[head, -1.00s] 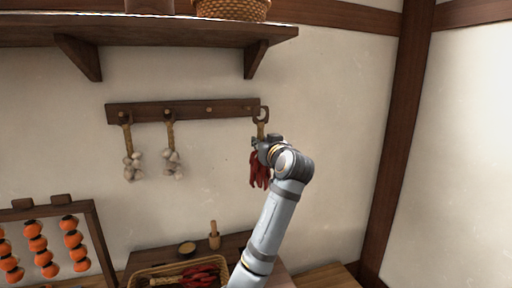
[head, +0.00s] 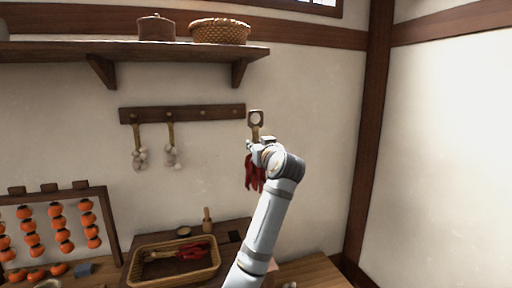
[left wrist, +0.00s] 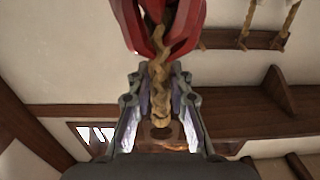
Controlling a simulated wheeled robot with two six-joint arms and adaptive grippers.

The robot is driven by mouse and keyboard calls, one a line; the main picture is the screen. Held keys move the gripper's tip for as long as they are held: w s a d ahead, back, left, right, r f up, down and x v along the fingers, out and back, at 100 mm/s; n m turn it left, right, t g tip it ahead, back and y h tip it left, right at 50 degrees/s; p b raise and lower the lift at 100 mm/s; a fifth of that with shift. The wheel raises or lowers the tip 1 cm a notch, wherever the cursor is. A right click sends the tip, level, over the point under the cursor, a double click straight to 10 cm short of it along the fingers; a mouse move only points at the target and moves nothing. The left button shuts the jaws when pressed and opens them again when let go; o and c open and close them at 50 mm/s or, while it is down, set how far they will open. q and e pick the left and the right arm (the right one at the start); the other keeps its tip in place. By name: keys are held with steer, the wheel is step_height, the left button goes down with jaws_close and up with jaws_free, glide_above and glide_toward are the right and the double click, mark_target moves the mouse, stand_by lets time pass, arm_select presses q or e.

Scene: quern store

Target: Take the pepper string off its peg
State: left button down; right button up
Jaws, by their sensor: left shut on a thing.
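The pepper string has a tan braid with a loop on top (head: 256,118) and a bunch of dark red peppers (head: 253,173) below. My left gripper (head: 264,150) is shut on its braid, above the peppers. The loop shows just right of the peg rail's end (head: 185,113), apart from the rail and its pegs. In the left wrist view the braid (left wrist: 160,85) runs between my two fingers (left wrist: 158,108), with red peppers (left wrist: 165,25) at the top and the loop at the bottom, partly hidden. My right gripper is not in view.
Two garlic strings (head: 138,155) (head: 172,152) hang from the rail's left pegs. A shelf (head: 160,49) with a basket (head: 220,31) and lidded pot juts out above. Below are a basket tray (head: 135,268) holding peppers and a rack of orange fruit (head: 113,225). The wall on the right is clear.

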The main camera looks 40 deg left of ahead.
arm_select(q)
steer(key=shift+r, duration=0.4)
steer(key=shift+s+d+r, duration=0.1)
steer(key=shift+d, duration=0.05)
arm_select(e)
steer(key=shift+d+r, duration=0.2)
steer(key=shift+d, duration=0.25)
arm_select(q)
steer(key=shift+b+v, duration=0.35)
steer(key=shift+v, duration=2.25)
steer(key=shift+d+r, duration=0.1)
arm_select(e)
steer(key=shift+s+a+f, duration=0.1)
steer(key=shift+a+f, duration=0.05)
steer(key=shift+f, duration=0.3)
